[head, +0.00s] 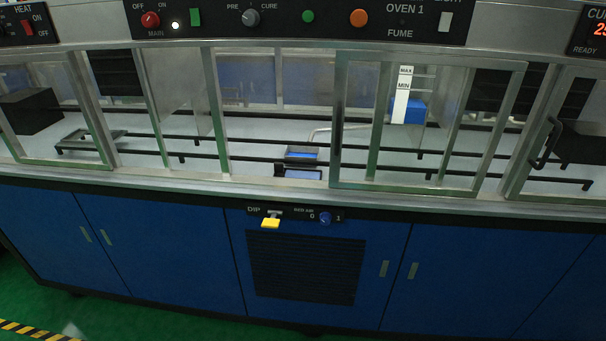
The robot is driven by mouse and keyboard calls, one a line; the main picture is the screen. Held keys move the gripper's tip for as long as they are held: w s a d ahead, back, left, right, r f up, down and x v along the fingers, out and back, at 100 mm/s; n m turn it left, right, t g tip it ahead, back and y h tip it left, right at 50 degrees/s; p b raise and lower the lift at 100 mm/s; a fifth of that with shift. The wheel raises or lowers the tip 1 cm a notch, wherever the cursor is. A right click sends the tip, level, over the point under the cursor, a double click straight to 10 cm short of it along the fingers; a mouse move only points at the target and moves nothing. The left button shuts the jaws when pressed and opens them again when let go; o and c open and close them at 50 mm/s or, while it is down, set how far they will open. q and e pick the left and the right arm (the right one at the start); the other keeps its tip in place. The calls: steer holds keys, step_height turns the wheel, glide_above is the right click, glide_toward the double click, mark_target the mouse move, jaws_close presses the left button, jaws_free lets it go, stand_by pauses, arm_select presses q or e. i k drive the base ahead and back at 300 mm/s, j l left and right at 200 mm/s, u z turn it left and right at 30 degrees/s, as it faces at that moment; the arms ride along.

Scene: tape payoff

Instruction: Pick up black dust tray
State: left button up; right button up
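I cannot tell for sure which item is the black dust tray. Behind the machine's front frames, near the middle, a small dark-rimmed tray (287,171) shows blue inside. A second dark-rimmed piece with blue (302,149) sits just behind it. Further left, a flat dark open frame (75,148) sits on the rails, partly behind a metal-framed door. A black box (30,111) stands at the far left behind another framed panel. Neither of my grippers is in view.
Metal-framed clear doors (427,186) cover parts of the bench front, with an opening left of centre. Dark rails (235,156) run along the white deck. The green floor (40,300) in front is clear.

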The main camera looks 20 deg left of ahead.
mark_target(279, 172)
steer(key=z, duration=3.3)
steer(key=u, duration=4)
steer(key=i+l, duration=0.25)
steer(key=i, duration=0.25)
